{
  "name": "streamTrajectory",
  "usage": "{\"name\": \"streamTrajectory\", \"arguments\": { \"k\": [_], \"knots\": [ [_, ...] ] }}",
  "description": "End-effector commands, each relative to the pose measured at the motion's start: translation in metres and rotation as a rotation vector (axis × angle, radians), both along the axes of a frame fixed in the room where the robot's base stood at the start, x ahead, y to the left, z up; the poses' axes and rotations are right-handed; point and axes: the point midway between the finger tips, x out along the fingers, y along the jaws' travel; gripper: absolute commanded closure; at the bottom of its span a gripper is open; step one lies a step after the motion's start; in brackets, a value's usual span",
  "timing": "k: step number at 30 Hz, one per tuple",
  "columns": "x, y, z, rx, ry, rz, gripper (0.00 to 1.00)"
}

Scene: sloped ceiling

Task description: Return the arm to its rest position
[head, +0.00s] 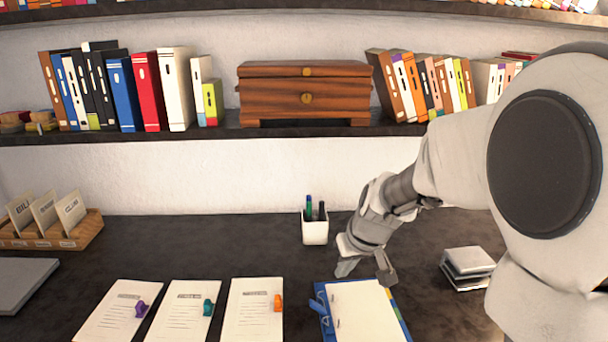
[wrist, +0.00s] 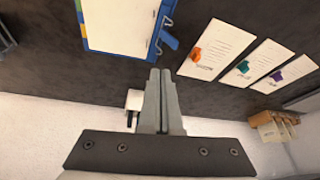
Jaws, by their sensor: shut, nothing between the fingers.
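My arm reaches in from the right in the head view, over the desk. My gripper (head: 344,271) hangs above the desk near the back edge of a blue binder (head: 365,312) holding white paper. In the wrist view, my gripper's two fingers (wrist: 160,74) lie side by side, shut, with nothing visible between them. The binder also shows at the top left of the wrist view (wrist: 120,22), beyond the fingertips. The gripper appears apart from the binder and the pen cup.
A white pen cup (head: 315,230) stands just behind my gripper. Three sheets with coloured clips, purple, teal and orange (head: 252,308), lie left of the binder. A small silver stack (head: 467,264) lies near my arm. A shelf (head: 200,134) with books and a wooden chest (head: 275,98) hangs above.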

Motion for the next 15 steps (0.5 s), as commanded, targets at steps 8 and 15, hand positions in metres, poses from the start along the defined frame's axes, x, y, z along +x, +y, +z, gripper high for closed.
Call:
{"name": "streamTrajectory", "arguments": {
  "k": [8,15],
  "knots": [
    [-0.066,-0.003,0.078,0.012,-0.032,-0.052,1.00],
    [-0.134,-0.012,0.123,-0.002,-0.053,-0.118,1.00]
  ]
}}
